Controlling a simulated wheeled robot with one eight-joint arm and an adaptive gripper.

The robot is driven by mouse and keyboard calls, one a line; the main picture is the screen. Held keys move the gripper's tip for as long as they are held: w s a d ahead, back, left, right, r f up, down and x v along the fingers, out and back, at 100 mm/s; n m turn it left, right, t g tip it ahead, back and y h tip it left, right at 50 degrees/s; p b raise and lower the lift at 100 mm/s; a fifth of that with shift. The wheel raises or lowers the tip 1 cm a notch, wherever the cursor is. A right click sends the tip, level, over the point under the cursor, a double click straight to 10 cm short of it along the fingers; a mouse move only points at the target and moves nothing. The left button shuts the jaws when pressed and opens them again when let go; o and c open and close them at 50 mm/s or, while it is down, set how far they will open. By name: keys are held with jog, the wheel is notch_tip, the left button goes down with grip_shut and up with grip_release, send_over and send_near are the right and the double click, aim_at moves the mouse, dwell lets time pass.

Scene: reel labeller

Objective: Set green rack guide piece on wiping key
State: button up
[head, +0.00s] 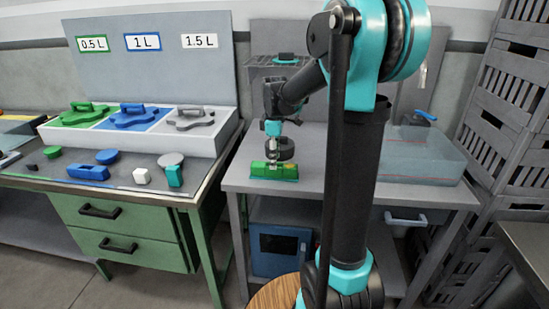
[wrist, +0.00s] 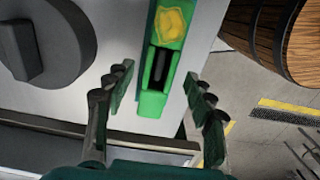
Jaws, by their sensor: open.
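A green guide piece (head: 85,114) with a raised handle sits in the leftmost place of the white rack, under the 0.5 L label. My gripper (head: 274,160) is far from it, over the middle grey table at a green block (head: 262,171). In the wrist view my gripper (wrist: 155,100) is open, with its fingers apart on either side of the green block's end (wrist: 153,103). This block has a yellow patch and a dark slot; I cannot tell whether the fingers touch it. I cannot tell for sure which thing is the wiping key.
A blue piece (head: 132,116) and a grey piece (head: 190,118) share the rack. Several small discs and blocks lie before it. A dark grey disc with a bar (wrist: 45,45) lies beside the block. A wooden barrel (wrist: 275,30) stands below right. A clear bin (head: 420,155) stands right.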

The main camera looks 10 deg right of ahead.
notch_tip(320, 180, up, 13)
jog(key=s+d+f+m+t, duration=0.2)
jog(key=s+f+m, duration=0.5)
jog(key=s+f, duration=0.4)
jog(key=s+d+f+m+t, duration=0.2)
jog(key=s+f+m, duration=0.5)
jog(key=s+f, duration=0.4)
notch_tip(320, 180, down, 2)
jog(key=shift+f, duration=0.15)
